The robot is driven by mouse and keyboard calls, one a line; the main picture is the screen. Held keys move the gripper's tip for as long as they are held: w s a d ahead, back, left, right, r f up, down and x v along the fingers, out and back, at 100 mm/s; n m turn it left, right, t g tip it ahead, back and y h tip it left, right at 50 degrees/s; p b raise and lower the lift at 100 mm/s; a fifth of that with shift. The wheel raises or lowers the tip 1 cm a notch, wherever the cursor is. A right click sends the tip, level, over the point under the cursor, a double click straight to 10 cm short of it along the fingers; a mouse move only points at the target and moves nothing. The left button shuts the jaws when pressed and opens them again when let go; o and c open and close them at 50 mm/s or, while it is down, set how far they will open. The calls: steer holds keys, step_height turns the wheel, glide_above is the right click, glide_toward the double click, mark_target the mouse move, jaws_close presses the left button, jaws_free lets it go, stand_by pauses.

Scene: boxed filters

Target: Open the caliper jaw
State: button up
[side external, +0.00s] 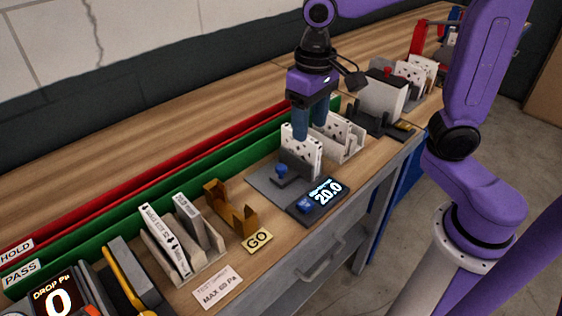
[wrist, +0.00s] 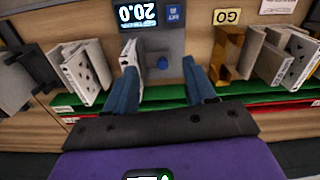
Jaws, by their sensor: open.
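The caliper is a dark grey plate (side external: 262,182) on the bench with a lit display (side external: 326,191) reading 20.0 and a blue button (side external: 304,206). A small blue knob (side external: 281,170) stands on the plate; it also shows in the wrist view (wrist: 162,63). A white dotted boxed filter (side external: 302,143) stands upright at the caliper's far side. My gripper (side external: 309,132) is open and points down, just above and behind that filter. In the wrist view my gripper (wrist: 158,68) has its fingers apart, with the knob between them and the white filter by the left finger. Contact is unclear.
A white holder with dotted filters (side external: 346,138) is close behind the gripper. An orange-brown GO gauge (side external: 230,207) and a rack of filters (side external: 172,240) stand at the front. Green (side external: 190,165) and red (side external: 130,182) channels run along the back.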

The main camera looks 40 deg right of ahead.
mark_target(281, 167)
steer(key=w+r+m, duration=0.2)
steer(key=w+m, duration=0.4)
steer(key=w, duration=0.2)
step_height(281, 167, down, 18)
steer(key=shift+s+r, duration=0.15)
steer(key=shift+r, duration=0.1)
